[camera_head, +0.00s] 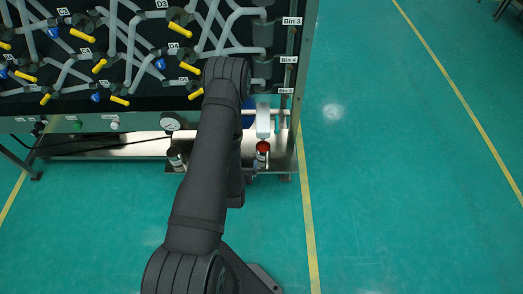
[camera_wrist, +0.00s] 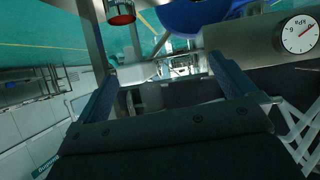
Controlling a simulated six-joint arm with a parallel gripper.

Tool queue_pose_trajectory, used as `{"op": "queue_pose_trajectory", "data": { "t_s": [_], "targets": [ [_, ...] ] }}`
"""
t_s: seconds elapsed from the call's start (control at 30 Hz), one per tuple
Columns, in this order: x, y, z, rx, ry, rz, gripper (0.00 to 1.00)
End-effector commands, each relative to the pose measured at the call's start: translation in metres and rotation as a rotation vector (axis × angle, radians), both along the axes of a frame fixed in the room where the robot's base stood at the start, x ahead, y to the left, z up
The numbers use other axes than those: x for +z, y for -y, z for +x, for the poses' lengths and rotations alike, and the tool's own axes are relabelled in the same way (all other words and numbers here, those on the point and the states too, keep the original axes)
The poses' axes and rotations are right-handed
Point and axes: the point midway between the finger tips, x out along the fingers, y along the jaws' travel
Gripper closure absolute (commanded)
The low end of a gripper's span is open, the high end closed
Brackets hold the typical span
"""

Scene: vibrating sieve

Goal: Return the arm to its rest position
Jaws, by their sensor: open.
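My dark arm (camera_head: 205,165) reaches up from the bottom of the head view to the lower right part of the machine panel. My gripper is hidden behind the arm there. In the wrist view my gripper (camera_wrist: 162,68) shows two blue-grey fingers spread apart with nothing held between them. A red-ended fitting (camera_wrist: 121,14) is beyond the left finger, and a blue rounded part (camera_wrist: 200,12) is beyond the right finger. Both look clear of the fingers.
The black panel (camera_head: 150,25) carries pipes and several yellow-handled valves. Below it are a metal shelf (camera_head: 100,146), a round gauge (camera_head: 170,122) and a red-topped fitting (camera_head: 263,147) close to my arm. The green floor (camera_head: 400,170) on the right is clear.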

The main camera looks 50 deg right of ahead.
Motion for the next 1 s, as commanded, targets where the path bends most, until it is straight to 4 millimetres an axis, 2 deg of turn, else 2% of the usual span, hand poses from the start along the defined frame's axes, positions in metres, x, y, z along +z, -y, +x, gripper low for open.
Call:
{"op": "queue_pose_trajectory", "data": {
  "t_s": [0.03,0.2,0.3,0.4,0.57,1.0],
  "targets": [
    [-0.014,-0.009,-0.022,-0.028,0.006,0.003,0.00],
    [-0.035,-0.036,-0.074,-0.102,0.048,-0.022,0.00],
    [-0.040,-0.048,-0.094,-0.131,0.066,-0.035,0.00],
    [-0.042,-0.056,-0.105,-0.149,0.077,-0.043,0.00],
    [-0.045,-0.053,-0.106,-0.156,0.085,-0.051,0.00],
    [-0.075,0.006,-0.065,-0.156,0.085,-0.051,0.00]
  ]
}}
